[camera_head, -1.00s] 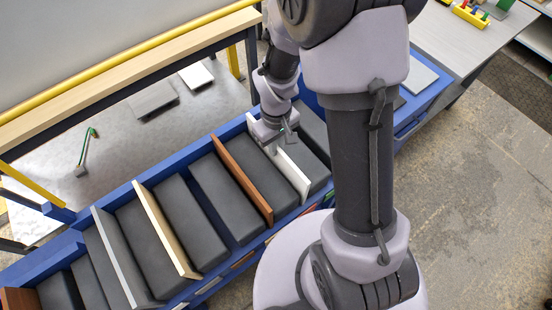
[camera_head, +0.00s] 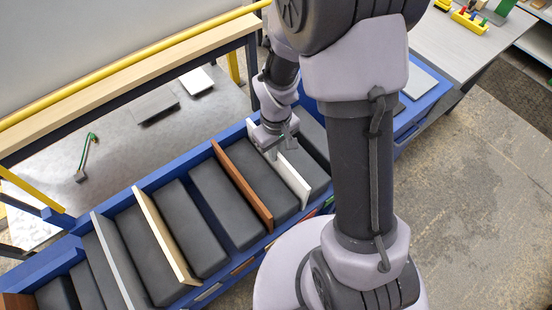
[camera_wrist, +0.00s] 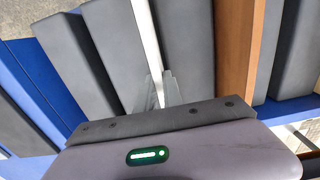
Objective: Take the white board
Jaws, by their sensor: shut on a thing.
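The white board (camera_head: 292,174) stands on edge in the blue rack (camera_head: 146,183), between dark grey padded blocks. It also shows edge-on in the wrist view (camera_wrist: 147,40), running away from the fingers. My gripper (camera_head: 276,148) is at the top edge of the white board, near its middle. In the wrist view my gripper (camera_wrist: 160,90) has its two fingers on either side of the board, shut on it. The part of the board between the fingers is partly hidden by them. The board still sits low between the blocks.
A reddish-brown board (camera_head: 243,187) stands to the left, with a pale wood board (camera_head: 166,236) and a grey board (camera_head: 118,262) further left. Dark blocks (camera_head: 228,204) fill the rack between them. A yellow rail (camera_head: 130,63) and wooden beam run behind the rack.

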